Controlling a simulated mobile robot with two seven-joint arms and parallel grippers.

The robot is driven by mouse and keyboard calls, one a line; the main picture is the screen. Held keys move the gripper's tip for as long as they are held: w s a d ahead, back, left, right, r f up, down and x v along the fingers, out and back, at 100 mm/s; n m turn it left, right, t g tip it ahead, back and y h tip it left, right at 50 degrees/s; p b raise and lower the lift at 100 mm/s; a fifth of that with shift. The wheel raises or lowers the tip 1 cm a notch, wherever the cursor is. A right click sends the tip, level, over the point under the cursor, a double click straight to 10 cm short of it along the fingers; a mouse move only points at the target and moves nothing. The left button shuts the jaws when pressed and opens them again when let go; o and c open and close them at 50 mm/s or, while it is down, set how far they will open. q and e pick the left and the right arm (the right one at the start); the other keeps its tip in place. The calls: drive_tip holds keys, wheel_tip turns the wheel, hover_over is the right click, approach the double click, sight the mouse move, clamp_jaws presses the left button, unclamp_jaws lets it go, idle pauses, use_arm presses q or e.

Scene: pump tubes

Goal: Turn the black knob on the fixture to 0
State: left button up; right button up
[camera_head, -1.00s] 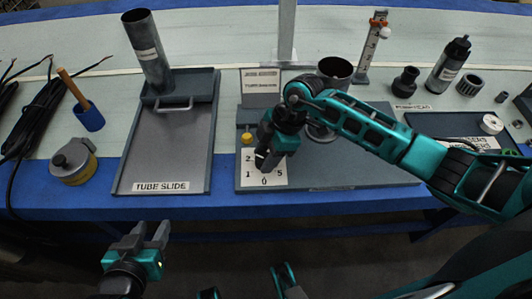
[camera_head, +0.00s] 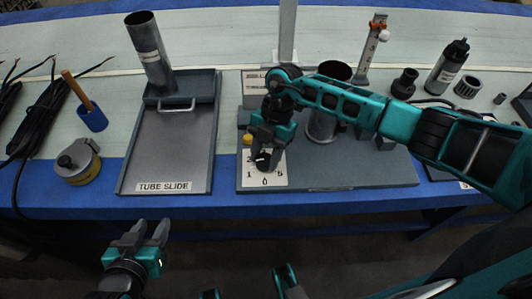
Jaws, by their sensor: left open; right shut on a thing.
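The fixture (camera_head: 360,178) is a dark grey plate near the table's front edge. A white dial card (camera_head: 278,180) with printed numbers lies at its front left; the 0 is at the front, with 1 to its left and 5 to its right. The black knob (camera_head: 263,163) sits on the card, partly hidden by my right gripper (camera_head: 262,157). My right gripper points down and is shut on the knob. Which number the knob points to cannot be told. My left gripper (camera_head: 147,233) is open and empty in front of the table, away from the fixture.
A metal cup (camera_head: 322,125) stands on the fixture behind my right forearm. The tube slide tray (camera_head: 168,150) with an upright metal tube (camera_head: 149,50) is to the left.

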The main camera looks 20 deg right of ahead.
drive_tip(key=n, duration=0.2)
drive_tip(key=n+g+h+b, duration=0.1)
drive_tip(key=n, duration=0.1)
drive_tip(key=shift+w+n+h, duration=0.15)
drive_tip(key=shift+n+h, duration=0.15)
drive_tip(key=n+h+b, duration=0.1)
drive_tip(key=n, duration=0.1)
drive_tip(key=shift+a+n, duration=0.15)
drive_tip(key=shift+n, duration=0.25)
drive_tip(key=n+h+b, duration=0.1)
drive_tip(key=n, duration=0.3)
drive_tip(key=shift+a+n+h+b, duration=0.1)
drive_tip(key=shift+n+h+b, duration=0.2)
drive_tip(key=shift+h, duration=0.1)
drive_tip(key=shift+a+n+h+b, duration=0.1)
drive_tip(key=shift+n+h+b, duration=0.55)
drive_tip(key=shift+n, duration=1.15)
drive_tip(key=o, duration=1.1)
drive_tip(key=shift+c, duration=0.2)
drive_tip(key=p+v, duration=0.1)
drive_tip(key=v, duration=1.2)
drive_tip(key=shift+p, duration=0.3)
